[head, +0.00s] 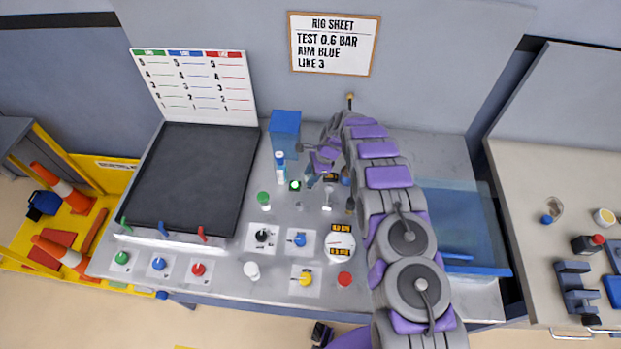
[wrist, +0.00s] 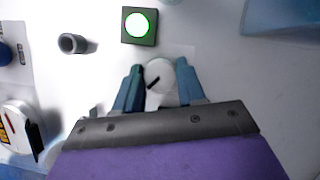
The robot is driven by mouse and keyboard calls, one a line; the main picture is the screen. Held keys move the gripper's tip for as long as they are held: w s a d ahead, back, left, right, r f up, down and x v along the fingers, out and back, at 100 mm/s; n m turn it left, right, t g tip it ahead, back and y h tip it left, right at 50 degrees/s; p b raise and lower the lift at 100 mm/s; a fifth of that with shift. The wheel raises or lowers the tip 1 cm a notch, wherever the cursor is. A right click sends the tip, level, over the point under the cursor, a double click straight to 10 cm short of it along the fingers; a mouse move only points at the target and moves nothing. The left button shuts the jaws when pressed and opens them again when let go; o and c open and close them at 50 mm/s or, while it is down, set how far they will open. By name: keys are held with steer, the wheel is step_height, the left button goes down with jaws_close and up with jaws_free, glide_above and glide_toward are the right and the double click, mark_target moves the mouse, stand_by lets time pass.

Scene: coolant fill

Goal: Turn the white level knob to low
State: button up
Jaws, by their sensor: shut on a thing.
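The white level knob (wrist: 161,73) is round with a black pointer mark, which points to the lower left in the wrist view. My gripper (wrist: 159,66) has its two blue-grey fingers on opposite sides of the knob and is shut on it. In the head view my gripper (head: 316,178) reaches down to the bench near its back middle. The knob cannot be made out there behind the fingers and arm. No low marking is readable around the knob.
A lit green button (wrist: 139,24) sits close to the knob, with a grey cylinder (wrist: 76,43) beside it. A round gauge (head: 340,244), a yellow knob (head: 305,278) and a red knob (head: 345,279) are nearer the front. A blue box (head: 285,124) stands behind.

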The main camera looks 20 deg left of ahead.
steer(key=n+b, duration=0.1)
steer(key=n+g+b, duration=0.1)
steer(key=n, duration=0.1)
steer(key=shift+w+f+n+h, duration=0.1)
steer(key=shift+w+n+h, duration=0.2)
steer(key=shift+a+n+h+b, duration=0.1)
steer(key=shift+n+h+b, duration=0.3)
steer(key=shift+n+b, duration=0.75)
steer(key=shift+g, duration=0.3)
steer(key=shift+r+n+b, duration=0.25)
steer(key=shift+n+b, duration=0.05)
steer(key=shift+n, duration=0.05)
steer(key=o, duration=0.7)
steer(key=shift+o, duration=0.4)
steer(key=shift+a+f, duration=0.1)
steer(key=shift+f, duration=0.05)
